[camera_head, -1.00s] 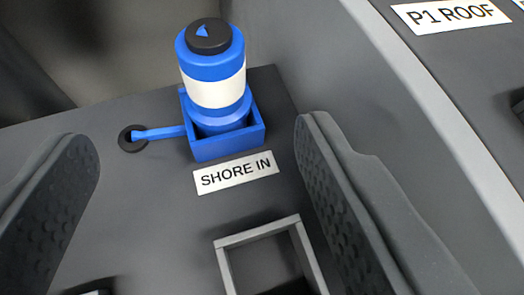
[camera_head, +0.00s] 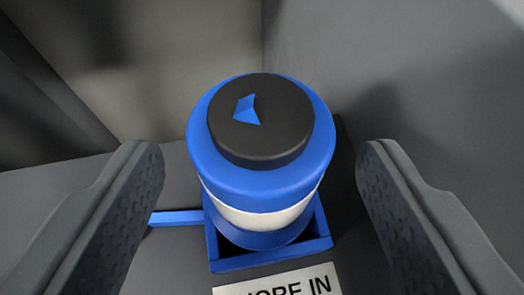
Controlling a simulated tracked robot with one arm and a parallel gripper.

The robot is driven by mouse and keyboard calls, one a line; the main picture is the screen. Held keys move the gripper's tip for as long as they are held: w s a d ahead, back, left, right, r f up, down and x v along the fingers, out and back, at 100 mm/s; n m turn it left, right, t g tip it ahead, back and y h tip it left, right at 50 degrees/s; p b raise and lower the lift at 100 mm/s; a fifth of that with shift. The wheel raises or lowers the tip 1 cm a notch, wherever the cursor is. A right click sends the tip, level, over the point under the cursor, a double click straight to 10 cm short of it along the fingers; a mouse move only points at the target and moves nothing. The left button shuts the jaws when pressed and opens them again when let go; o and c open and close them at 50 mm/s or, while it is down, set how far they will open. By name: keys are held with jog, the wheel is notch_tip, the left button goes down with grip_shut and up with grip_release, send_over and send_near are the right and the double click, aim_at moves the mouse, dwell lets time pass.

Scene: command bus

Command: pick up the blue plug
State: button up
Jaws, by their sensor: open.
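The blue plug (camera_head: 262,185) stands upright in the middle of the view. It has a black cap with a small blue mark on top and a white band around its body. Its foot sits in a square blue holder (camera_head: 270,258), whose front wall shows. My gripper (camera_head: 262,165) is open, with one dark ridged finger on each side of the plug. A gap shows between the plug and each finger. I cannot tell how far the fingertips are above the holder.
A white label (camera_head: 285,283) ending in "ORE IN" lies in front of the holder. A blue strip (camera_head: 177,218) runs left from the holder. A grey wall (camera_head: 400,75) rises close on the right, and another wall (camera_head: 190,50) stands behind.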

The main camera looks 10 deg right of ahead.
jog(key=b+x, duration=0.1)
jog(key=x, duration=0.3)
jog(key=shift+w+d+f, duration=0.1)
jog(key=shift+w+f, duration=0.1)
jog(key=shift+w, duration=0.05)
jog(key=c, duration=1.2)
jog(key=shift+o, duration=0.2)
jog(key=shift+r, duration=0.1)
